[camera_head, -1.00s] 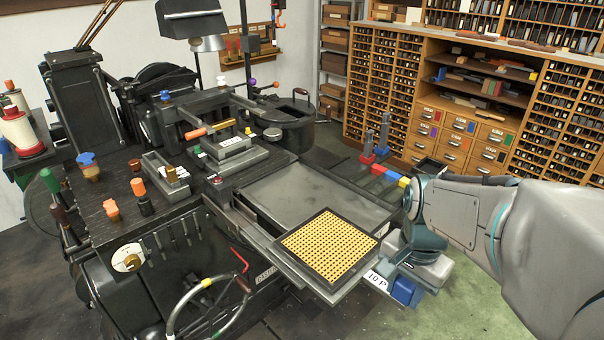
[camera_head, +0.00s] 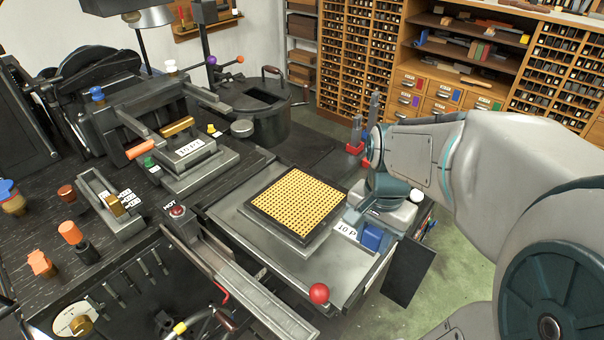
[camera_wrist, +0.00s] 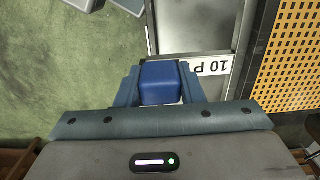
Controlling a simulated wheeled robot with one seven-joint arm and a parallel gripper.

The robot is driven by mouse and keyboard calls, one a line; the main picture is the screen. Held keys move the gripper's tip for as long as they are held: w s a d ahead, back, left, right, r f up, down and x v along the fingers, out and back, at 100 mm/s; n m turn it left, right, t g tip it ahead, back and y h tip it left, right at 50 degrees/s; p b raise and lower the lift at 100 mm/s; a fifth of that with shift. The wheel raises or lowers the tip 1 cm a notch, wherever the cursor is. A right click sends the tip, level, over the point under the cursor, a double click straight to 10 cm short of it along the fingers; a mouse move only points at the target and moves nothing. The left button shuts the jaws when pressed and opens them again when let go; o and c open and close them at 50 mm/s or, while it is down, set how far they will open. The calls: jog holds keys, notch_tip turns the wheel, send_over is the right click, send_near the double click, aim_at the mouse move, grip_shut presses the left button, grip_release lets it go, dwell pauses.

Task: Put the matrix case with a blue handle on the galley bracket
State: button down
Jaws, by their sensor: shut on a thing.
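The matrix case is a flat tray with a dark frame and a yellow perforated face (camera_head: 297,200). A metal arm with a "10 P" label joins it to a blue handle (camera_head: 371,237). My gripper (camera_wrist: 160,88) is shut on the blue handle, one finger on each side in the wrist view. The case lies level over a grey metal bed (camera_head: 232,217) of the machine; I cannot tell if it touches. The case's grid (camera_wrist: 289,62) shows at the right of the wrist view. I cannot tell which part is the galley bracket.
A red ball knob (camera_head: 319,293) stands at the bed's near edge. A "10 PT" block (camera_head: 195,152) and a round black pot (camera_head: 262,105) stand behind. A dark panel (camera_head: 408,272) is at the right. Green floor lies clear beyond it.

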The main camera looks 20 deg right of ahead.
jog(key=w+f, duration=0.2)
jog(key=w, duration=0.1)
jog(key=w+a+f, duration=0.1)
jog(key=w+f, duration=0.1)
jog(key=w, duration=0.2)
jog(key=w+a+f, duration=0.1)
jog(key=w+f, duration=0.1)
jog(key=w, duration=0.2)
jog(key=shift+w+f+p, duration=0.1)
jog(key=shift+f+p, duration=0.2)
jog(key=shift+p, duration=0.05)
jog(key=shift+f, duration=2.05)
jog(key=c, duration=1)
grip_release()
jog(key=shift+o, duration=0.2)
